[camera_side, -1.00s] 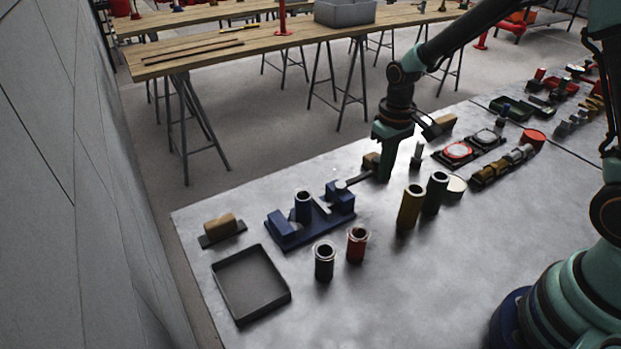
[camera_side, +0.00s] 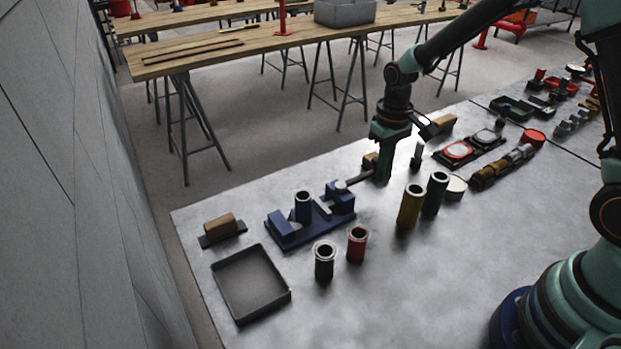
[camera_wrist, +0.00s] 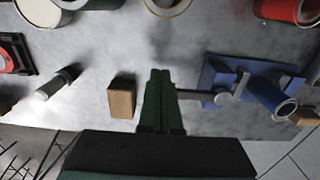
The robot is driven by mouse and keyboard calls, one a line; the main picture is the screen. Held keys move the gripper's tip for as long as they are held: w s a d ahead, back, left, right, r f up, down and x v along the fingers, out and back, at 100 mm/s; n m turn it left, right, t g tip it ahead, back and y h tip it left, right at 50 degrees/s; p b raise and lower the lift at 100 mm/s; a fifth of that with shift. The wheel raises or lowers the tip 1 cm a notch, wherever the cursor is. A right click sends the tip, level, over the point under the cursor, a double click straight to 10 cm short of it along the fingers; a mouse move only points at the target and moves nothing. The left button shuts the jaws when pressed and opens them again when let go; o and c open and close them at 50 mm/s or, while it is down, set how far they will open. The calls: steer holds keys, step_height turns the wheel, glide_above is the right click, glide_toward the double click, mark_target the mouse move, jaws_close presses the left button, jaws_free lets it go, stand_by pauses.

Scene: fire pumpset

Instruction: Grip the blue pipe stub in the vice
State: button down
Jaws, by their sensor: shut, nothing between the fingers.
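The blue vice (camera_side: 283,229) sits on the grey metal table, with a long handle bar (camera_side: 361,179) reaching right from its screw end. The blue pipe stub (camera_side: 303,207) stands upright between the vice jaws; whether the jaws touch it I cannot tell. In the wrist view the vice (camera_wrist: 219,72) is at the right with the stub (camera_wrist: 270,95) in it. My gripper (camera_side: 384,178) is shut and empty, pointing down at the far end of the handle. In the wrist view my gripper (camera_wrist: 160,75) is shut beside the handle bar (camera_wrist: 192,95), which meets its right side.
A wooden block (camera_wrist: 122,97) lies close to the left of my gripper. Black (camera_side: 324,262), red (camera_side: 357,245), yellow (camera_side: 410,207) and dark green (camera_side: 435,194) pipe stubs stand nearby. An empty dark tray (camera_side: 286,299) lies at the front left. The table's front middle is clear.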

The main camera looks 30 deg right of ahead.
steer(key=shift+w+d, duration=0.15)
steer(key=shift+w, duration=0.5)
steer(key=shift+w, duration=0.6)
steer(key=shift+s, duration=0.1)
stand_by(0.3)
steer(key=shift+s, duration=0.65)
step_height(320, 180, up, 7)
stand_by(0.7)
